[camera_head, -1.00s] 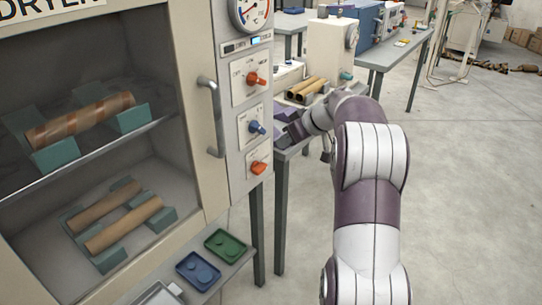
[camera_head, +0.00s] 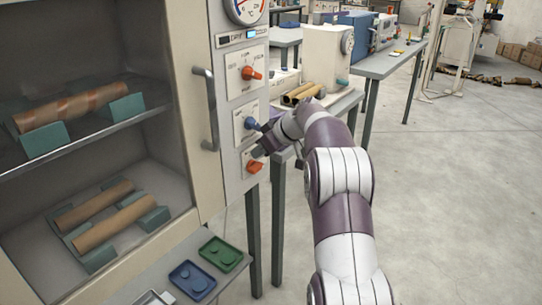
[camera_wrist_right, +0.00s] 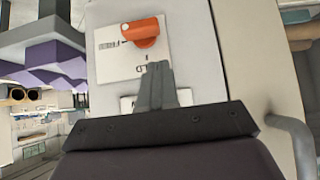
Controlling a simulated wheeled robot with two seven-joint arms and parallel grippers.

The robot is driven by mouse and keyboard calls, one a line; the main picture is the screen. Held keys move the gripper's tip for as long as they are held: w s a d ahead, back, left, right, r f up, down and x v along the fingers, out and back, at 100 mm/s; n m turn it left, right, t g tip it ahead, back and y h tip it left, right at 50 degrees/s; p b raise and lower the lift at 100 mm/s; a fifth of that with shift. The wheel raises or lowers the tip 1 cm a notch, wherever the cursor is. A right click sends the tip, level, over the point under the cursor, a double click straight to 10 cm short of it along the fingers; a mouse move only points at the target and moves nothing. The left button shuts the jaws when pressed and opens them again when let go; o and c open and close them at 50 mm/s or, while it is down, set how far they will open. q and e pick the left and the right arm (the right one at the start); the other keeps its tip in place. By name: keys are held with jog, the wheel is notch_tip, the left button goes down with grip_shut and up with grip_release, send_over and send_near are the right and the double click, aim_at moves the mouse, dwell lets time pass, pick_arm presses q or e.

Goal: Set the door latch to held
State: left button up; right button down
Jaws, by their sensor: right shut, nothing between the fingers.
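The dryer's control panel has an orange knob at the bottom (camera_head: 255,166), partly behind my gripper. The right wrist view shows an orange knob (camera_wrist_right: 142,32) on a white plate. Its upside-down lettering seems to read FREE beside the knob and HELD partly behind the fingers. The knob's white mark is on its left, towards FREE. My right gripper (camera_head: 259,151) is at the panel, just above the bottom knob in the head view. Its fingers (camera_wrist_right: 157,72) are shut and empty, apart from the knob in the wrist view; contact with the plate cannot be told. My left gripper is out of view.
A blue knob (camera_head: 250,123) and another orange knob (camera_head: 250,73) sit higher on the panel. The door handle (camera_head: 208,110) stands out left of the panel. Green (camera_head: 221,253) and blue (camera_head: 192,280) trays lie below. Open floor lies to the right.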

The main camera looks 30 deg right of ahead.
aim_at(251, 169)
jog(key=f+b, duration=0.1)
jog(key=f, duration=0.1)
jog(key=f+b, duration=0.2)
jog(key=shift+w+a+f, duration=0.1)
jog(key=shift+w+f, duration=0.1)
